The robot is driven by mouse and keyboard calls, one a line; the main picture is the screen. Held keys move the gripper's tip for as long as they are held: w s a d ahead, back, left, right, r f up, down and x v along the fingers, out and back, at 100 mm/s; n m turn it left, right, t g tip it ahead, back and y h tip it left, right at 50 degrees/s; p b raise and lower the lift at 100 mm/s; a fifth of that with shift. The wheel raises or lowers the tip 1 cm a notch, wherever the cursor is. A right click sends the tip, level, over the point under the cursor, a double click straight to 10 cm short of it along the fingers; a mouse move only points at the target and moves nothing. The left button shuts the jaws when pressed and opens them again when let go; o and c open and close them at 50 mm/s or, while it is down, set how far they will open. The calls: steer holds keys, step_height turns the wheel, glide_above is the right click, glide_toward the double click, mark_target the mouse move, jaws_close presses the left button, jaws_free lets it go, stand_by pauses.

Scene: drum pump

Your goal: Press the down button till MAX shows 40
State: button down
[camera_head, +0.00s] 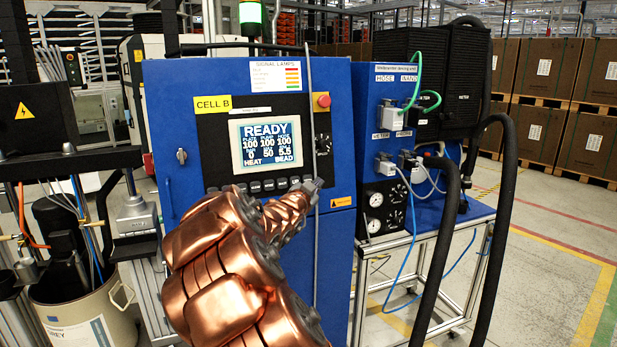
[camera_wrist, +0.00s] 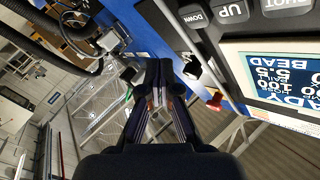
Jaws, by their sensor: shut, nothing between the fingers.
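The control panel's screen (camera_head: 265,145) reads READY, with three values of 100 above 0, 50 and 5.5. The label over the 50 is too small to read surely. The DOWN button (camera_wrist: 197,17) is a dark key at the top of the wrist view, beside the UP button (camera_wrist: 232,11). My gripper (camera_wrist: 159,66) is shut and empty, its fingertips below and left of DOWN in that view, apart from it in the picture. In the head view my gripper (camera_head: 314,186) is at the right end of the key row, partly covering it.
The blue cabinet (camera_head: 335,95) carries a red button (camera_head: 323,100) above the key row and a knob (camera_head: 323,144). A second blue unit (camera_head: 372,100) with cables and thick black hoses stands to the right. Open floor lies at far right.

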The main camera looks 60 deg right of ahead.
steer(key=shift+w+d+f+p, duration=0.2)
steer(key=shift+w+d+p, duration=0.35)
steer(key=shift+w+p, duration=0.25)
steer(key=shift+w+d+f+p, duration=0.15)
steer(key=shift+w+d+p, duration=0.45)
steer(key=shift+w, duration=0.3)
steer(key=shift+w, duration=0.15)
stand_by(0.3)
steer(key=shift+w+d+f+p, duration=0.1)
steer(key=shift+w+d+p, duration=0.1)
steer(key=shift+p, duration=0.2)
steer(key=shift+w+d+f+p, duration=0.1)
steer(key=shift+w+d+p, duration=0.1)
steer(key=shift+w+p, duration=0.15)
stand_by(0.8)
steer(key=shift+s, duration=0.1)
steer(key=shift+s+a+b, duration=0.45)
steer(key=shift+s+b, duration=0.15)
steer(key=shift+b, duration=0.1)
steer(key=shift+s, duration=0.1)
